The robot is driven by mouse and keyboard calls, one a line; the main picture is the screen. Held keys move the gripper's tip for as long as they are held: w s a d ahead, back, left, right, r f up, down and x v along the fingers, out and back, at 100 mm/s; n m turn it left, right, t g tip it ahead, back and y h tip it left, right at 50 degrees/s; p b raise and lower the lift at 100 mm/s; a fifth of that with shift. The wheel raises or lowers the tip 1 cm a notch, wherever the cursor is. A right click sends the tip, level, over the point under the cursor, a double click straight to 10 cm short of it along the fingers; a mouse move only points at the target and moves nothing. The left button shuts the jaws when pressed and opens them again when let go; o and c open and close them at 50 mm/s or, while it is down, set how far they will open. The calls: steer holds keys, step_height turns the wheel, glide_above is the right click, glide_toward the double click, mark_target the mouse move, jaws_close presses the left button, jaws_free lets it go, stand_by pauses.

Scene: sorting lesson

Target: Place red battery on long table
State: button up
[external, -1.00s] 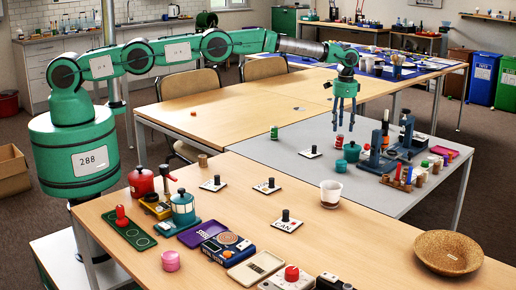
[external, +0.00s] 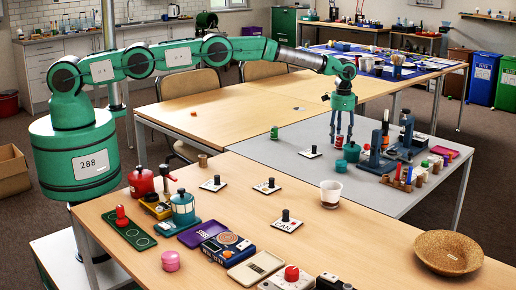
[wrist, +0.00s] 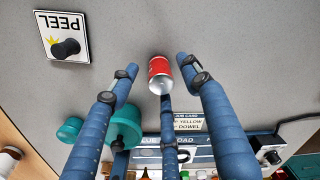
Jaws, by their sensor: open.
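The red battery (wrist: 160,72), a small red cylinder with a silver end, is on the grey table top (wrist: 110,15) in the wrist view. My gripper (external: 338,143) has blue fingers and points down over the grey table (external: 285,150) in the external view. In the wrist view my fingers (wrist: 158,82) are spread around the battery, with a gap on the left and right; whether the rear finger touches it I cannot tell. Which table is the long table is not marked.
A teal pot (external: 352,152) stands close beside my fingers. A PEEL card with a black knob (wrist: 62,36) lies nearby. Blue devices (external: 376,158) stand to the right. The middle wooden table (external: 240,100) is mostly clear; the front wooden table (external: 370,235) holds several items.

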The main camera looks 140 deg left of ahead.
steer(key=shift+f, duration=1.15)
steer(key=shift+c, duration=0.5)
jaws_close()
